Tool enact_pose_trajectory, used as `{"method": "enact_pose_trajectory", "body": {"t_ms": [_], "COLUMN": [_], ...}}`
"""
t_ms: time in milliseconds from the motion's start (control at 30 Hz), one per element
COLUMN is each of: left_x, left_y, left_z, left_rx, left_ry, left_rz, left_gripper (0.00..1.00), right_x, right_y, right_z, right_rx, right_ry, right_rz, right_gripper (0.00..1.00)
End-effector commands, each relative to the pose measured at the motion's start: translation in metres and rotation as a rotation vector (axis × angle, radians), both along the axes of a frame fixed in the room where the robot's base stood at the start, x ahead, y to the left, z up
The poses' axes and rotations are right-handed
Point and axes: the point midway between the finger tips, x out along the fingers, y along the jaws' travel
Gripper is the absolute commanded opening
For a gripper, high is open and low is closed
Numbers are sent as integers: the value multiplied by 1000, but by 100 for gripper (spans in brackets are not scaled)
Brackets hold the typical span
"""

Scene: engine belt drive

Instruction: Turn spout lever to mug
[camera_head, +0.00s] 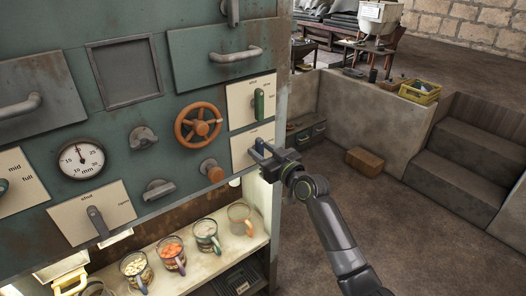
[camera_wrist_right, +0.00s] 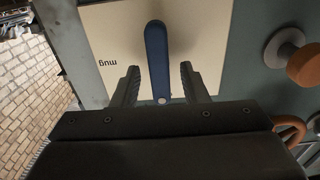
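The spout lever is a blue bar (camera_wrist_right: 157,45) on a cream plate (camera_wrist_right: 205,30) that bears the word "mug", upside down in the right wrist view. In the head view the blue lever (camera_head: 260,146) is partly hidden by my gripper at the right edge of the green panel. My right gripper (camera_wrist_right: 159,75) is open, one finger on each side of the lever's rounded end. Gaps show between the lever and both fingers in the wrist view. In the head view the right gripper (camera_head: 266,153) reaches the plate from the right. My left gripper is not in view.
An orange knob (camera_head: 211,170) and orange wheel (camera_head: 198,123) sit left of the lever. A green lever (camera_head: 259,103) is above it. Several mugs, including a seemingly empty one (camera_head: 240,217), stand on the lit shelf below. The floor to the right is mostly clear.

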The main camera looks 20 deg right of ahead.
Motion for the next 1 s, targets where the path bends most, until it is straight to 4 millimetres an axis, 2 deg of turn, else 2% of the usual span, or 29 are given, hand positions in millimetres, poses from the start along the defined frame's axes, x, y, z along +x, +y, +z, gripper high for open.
{"method": "enact_pose_trajectory", "body": {"t_ms": [167,200,500,767,1000], "left_x": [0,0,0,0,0], "left_y": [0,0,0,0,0], "left_z": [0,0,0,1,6], "left_rx": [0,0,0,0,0], "left_ry": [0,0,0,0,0], "left_rz": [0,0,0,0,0], "left_gripper": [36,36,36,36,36], "right_x": [0,0,0,0,0], "right_y": [0,0,0,0,-2], "right_z": [0,0,0,0,0], "right_rx": [0,0,1,23,132], "right_ry": [0,0,1,9,51], "right_rz": [0,0,0,0,0], "right_gripper": [40,37,0,0,0]}}
